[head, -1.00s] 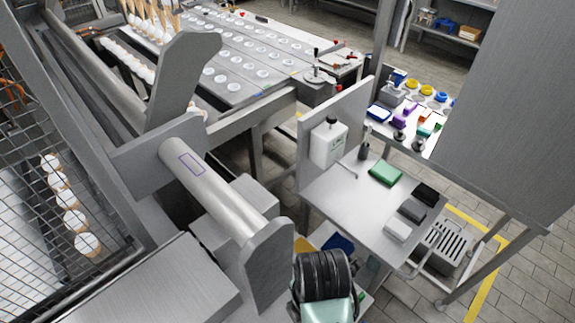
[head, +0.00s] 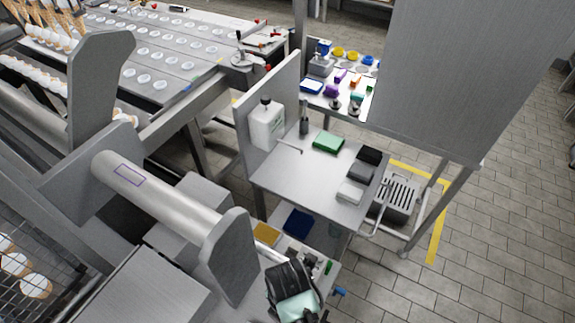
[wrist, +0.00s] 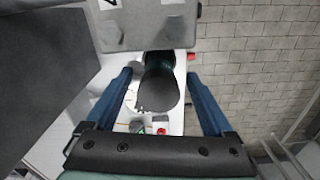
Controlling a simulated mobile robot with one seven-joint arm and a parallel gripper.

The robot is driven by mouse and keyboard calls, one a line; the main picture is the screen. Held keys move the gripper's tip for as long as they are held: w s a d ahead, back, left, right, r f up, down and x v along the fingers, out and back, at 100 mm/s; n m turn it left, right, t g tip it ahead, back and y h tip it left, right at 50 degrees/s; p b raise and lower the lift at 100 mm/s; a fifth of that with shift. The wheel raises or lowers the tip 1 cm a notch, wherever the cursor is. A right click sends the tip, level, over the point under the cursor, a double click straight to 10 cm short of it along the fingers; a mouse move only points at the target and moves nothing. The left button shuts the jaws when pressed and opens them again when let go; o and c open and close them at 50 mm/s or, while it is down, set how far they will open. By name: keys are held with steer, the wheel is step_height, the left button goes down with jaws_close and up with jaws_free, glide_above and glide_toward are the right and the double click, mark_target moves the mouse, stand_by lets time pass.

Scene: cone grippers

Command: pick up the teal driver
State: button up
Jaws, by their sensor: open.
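My gripper (wrist: 159,76) is open in the wrist view, its two blue fingers spread apart. Between and beyond them is a dark rounded cylinder (wrist: 158,85) with a teal tint at its far end, over a white surface. No finger visibly touches it. I cannot tell whether it is the teal driver. In the head view, the black and mint end of my arm is at the bottom, and its fingers are not clearly seen. A small dark teal item (head: 335,229) shows on the shelf under the steel table, too small to identify.
The steel table (head: 285,178) carries a green cloth (head: 328,142), a white bottle (head: 267,124) and dark and pale blocks. Below are a navy item (head: 298,223) and a yellow item (head: 265,233). A roller machine stands left. Tiled floor is open at right.

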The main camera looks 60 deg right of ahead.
steer(key=shift+f, duration=1.1)
steer(key=shift+w+r, duration=0.1)
jaws_close()
